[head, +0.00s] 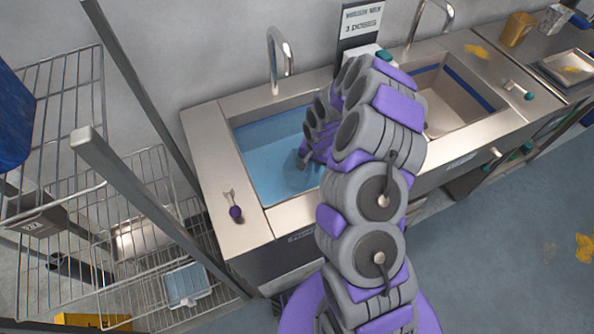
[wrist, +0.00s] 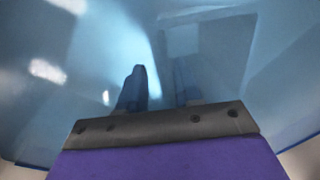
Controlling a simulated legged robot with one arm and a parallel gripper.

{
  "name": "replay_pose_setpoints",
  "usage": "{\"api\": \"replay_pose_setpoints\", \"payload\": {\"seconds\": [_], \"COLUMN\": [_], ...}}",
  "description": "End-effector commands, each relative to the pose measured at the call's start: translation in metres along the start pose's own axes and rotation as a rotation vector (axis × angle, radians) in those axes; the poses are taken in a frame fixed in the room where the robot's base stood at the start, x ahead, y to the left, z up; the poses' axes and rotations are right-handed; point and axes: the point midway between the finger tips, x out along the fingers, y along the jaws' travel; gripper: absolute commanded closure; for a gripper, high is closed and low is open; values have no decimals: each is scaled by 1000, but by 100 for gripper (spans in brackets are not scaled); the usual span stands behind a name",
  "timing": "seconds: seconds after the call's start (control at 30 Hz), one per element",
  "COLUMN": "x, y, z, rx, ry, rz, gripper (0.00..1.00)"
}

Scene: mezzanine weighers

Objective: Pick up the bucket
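In the head view, the left sink basin is filled with a light blue, see-through body (head: 265,165). I cannot tell there whether it is a bucket or water. In the wrist view, a see-through blue surface (wrist: 225,55) with bright reflections fills most of the picture, and a blue rim edge shows at lower left. My gripper (wrist: 160,90) is in front of it or inside it, with its two dark fingers apart and nothing seen between them. In the head view my arm reaches over the sink and hides its right part; the fingertips are not clear there.
A tap (head: 280,58) rises behind the left basin. A second basin (head: 455,100) lies to the right. A purple-handled tool (head: 235,211) lies on the counter's left side. A wire rack (head: 60,110) stands at the left. Open floor (head: 500,240) is at lower right.

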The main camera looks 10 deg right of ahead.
Motion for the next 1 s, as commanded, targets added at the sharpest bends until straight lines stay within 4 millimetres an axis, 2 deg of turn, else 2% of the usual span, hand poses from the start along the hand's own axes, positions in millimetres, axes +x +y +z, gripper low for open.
{"api": "replay_pose_setpoints", "payload": {"seconds": [0.23,0.33,0.53,0.9,1.0], "x": [39,44,43,43,43], "y": [-5,-4,-4,-5,-5], "z": [1,0,0,0,0], "rx": [1,2,1,1,1], "ry": [-1,0,1,0,0], "rz": [2,2,1,1,1], "gripper": [66,66,66,100,100]}}
